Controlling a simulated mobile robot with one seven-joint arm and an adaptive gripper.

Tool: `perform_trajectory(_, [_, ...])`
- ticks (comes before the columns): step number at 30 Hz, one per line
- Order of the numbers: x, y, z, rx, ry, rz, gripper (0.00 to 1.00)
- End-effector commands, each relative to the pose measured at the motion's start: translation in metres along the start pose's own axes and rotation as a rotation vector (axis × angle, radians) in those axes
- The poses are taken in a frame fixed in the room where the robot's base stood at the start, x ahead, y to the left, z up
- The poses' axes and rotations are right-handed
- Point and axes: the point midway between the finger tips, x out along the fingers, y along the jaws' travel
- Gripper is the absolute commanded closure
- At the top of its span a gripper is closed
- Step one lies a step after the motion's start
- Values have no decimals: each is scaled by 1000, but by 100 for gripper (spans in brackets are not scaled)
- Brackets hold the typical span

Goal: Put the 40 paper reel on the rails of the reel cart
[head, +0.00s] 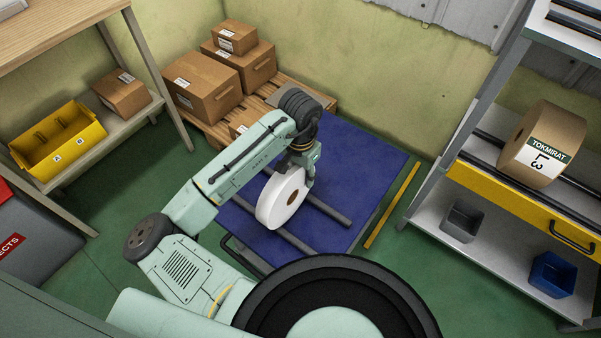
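A white paper reel (272,205) with a brown core stands on edge over the blue reel cart (360,158). No number can be read on it. Two dark parallel rails run across the cart, the far rail (330,211) and the near rail (308,250). The reel is over the rails, but I cannot tell if it rests on them or hangs just above. My gripper (308,180) points down at the reel's upper right edge, one finger by its right face. The other finger is hidden, so its grip cannot be told.
Cartons (203,86) stand on a pallet behind the cart. A yellow crate (58,141) sits on the left shelf. A yellow floor strip (392,205) borders the cart.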

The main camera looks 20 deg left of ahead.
Motion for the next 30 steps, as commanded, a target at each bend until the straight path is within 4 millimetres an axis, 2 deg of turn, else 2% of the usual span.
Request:
perform_trajectory(5, [0,0,0,0,0,0,44])
perform_trajectory(13, [2,1,0,0,-1,2,44])
perform_trajectory(17, [-5,0,0,0,0,1,44])
perform_trajectory(20, [-20,0,-1,0,1,-1,44])
perform_trajectory(30, [-91,1,-1,2,2,-1,44])
